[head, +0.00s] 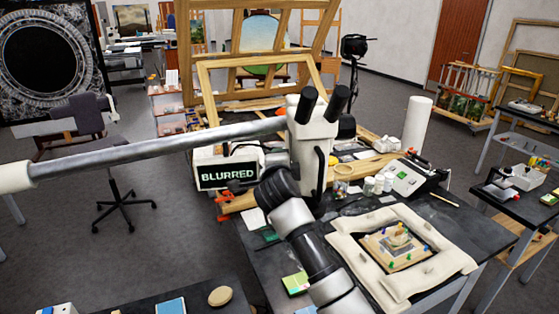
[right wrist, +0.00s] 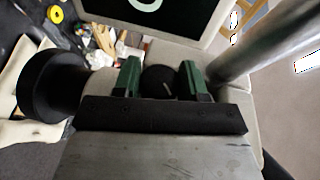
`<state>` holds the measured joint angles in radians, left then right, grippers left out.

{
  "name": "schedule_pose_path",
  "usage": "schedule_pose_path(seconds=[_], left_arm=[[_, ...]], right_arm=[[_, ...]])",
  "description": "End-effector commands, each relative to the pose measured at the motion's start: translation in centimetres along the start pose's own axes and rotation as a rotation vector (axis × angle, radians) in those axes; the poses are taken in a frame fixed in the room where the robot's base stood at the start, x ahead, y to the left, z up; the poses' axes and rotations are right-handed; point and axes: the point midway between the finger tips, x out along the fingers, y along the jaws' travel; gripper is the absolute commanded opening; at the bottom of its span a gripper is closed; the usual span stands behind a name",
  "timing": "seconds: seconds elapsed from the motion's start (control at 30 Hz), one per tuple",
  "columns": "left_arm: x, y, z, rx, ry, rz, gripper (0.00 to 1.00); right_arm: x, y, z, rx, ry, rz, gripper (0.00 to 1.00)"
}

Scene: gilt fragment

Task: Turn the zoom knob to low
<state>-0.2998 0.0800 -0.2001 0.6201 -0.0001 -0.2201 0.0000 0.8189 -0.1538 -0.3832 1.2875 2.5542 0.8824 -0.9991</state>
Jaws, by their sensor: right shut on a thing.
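The white microscope (head: 312,150) hangs on a long grey boom over the workbench, its black eyepieces pointing up. Its display (head: 228,176) reads "BLURRED". In the right wrist view a small black round knob (right wrist: 160,80), which looks like the zoom knob, carries a short pale mark. My right gripper (right wrist: 161,70) has its green fingers on both sides of this knob and is shut on it. In the head view my right arm reaches up to the microscope and hides the knob. My left gripper is not in view.
A larger black knob (right wrist: 50,85) sticks out left of the gripper. The grey boom (right wrist: 255,50) passes close on the right. Below, a gilt fragment (head: 398,246) lies amid pale cushions (head: 358,262). Jars (head: 376,184) and a white paper roll (head: 417,124) stand behind.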

Motion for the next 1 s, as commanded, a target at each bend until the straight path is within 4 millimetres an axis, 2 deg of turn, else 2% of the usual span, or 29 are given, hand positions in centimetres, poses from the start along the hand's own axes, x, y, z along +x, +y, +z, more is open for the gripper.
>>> schedule_pose_path(seconds=[0.3,0.77,0.8,0.93,1.0], left_arm=[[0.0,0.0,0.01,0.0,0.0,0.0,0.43],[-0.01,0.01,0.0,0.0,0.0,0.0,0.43],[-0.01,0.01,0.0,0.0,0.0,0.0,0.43],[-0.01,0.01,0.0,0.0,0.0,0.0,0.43],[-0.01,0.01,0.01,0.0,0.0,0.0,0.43]], right_arm=[[-0.01,-0.2,-0.02,-0.017,-0.006,0.087,0.18],[0.0,-0.22,-0.08,-0.02,-0.005,0.097,0.18],[0.0,-0.22,-0.08,-0.02,-0.005,0.097,0.46],[0.01,-0.18,-0.07,-0.02,-0.005,0.098,0.65],[0.01,-0.14,-0.07,-0.02,-0.005,0.099,0.65]])
